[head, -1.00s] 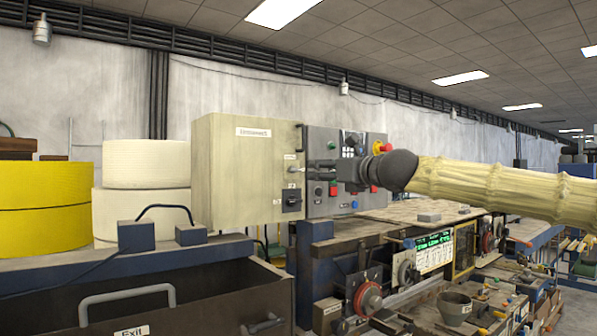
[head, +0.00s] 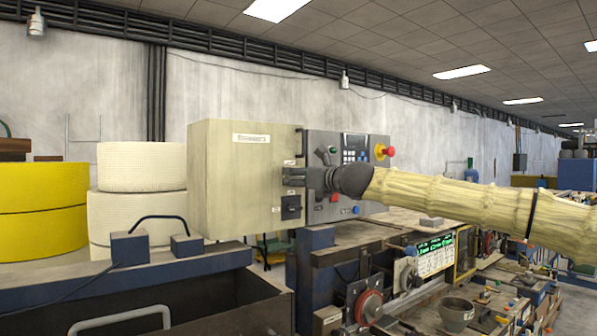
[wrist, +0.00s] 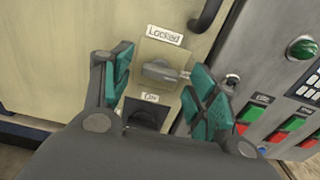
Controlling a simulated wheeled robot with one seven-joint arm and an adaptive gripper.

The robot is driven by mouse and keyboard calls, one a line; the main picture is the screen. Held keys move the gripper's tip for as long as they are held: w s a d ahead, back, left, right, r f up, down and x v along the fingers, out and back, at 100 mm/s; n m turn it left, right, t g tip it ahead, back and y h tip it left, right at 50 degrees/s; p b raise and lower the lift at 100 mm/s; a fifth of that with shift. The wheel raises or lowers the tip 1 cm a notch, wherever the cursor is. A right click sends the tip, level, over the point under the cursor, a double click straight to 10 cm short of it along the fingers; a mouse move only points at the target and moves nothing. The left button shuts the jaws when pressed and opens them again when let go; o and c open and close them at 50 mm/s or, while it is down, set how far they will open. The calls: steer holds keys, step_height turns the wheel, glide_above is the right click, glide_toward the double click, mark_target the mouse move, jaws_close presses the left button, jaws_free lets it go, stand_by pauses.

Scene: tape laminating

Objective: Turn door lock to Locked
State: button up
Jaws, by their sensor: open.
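The door lock (wrist: 160,71) is a small grey knob on a square plate on the beige cabinet door, below a label (wrist: 164,36) reading "Locked". In the wrist view the knob's handle lies nearly level, tilted slightly down to the right. My gripper (wrist: 160,84) is open, with teal pads on either side of the knob; the right pad is close to its right end, and I cannot tell whether they touch. In the head view my gripper (head: 290,177) is at the cabinet door's right part and hides the knob.
A black rotary switch (wrist: 145,115) sits just below the lock, under an "On" label. A dark door handle (wrist: 208,14) is above right. The grey control panel (wrist: 270,80) with buttons stands close on the right. The beige cabinet (head: 225,180) stands beside cream rolls (head: 140,168).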

steer(key=shift+w+a+f, duration=0.1)
steer(key=shift+w+f, duration=0.05)
steer(key=shift+w, duration=0.35)
steer(key=shift+w+a+f, duration=0.1)
steer(key=shift+w+f, duration=0.05)
steer(key=shift+w, duration=0.35)
steer(key=s+r, duration=0.1)
steer(key=s, duration=0.1)
steer(key=shift+s+r, duration=0.4)
steer(key=shift+s, duration=0.1)
steer(key=shift+c, duration=1.4)
steer(key=shift+w+d+f, duration=0.15)
steer(key=shift+w+f, duration=0.35)
steer(key=shift+w, duration=0.3)
steer(key=c, duration=0.7)
steer(key=shift+s, duration=0.1)
steer(key=shift+c, duration=0.2)
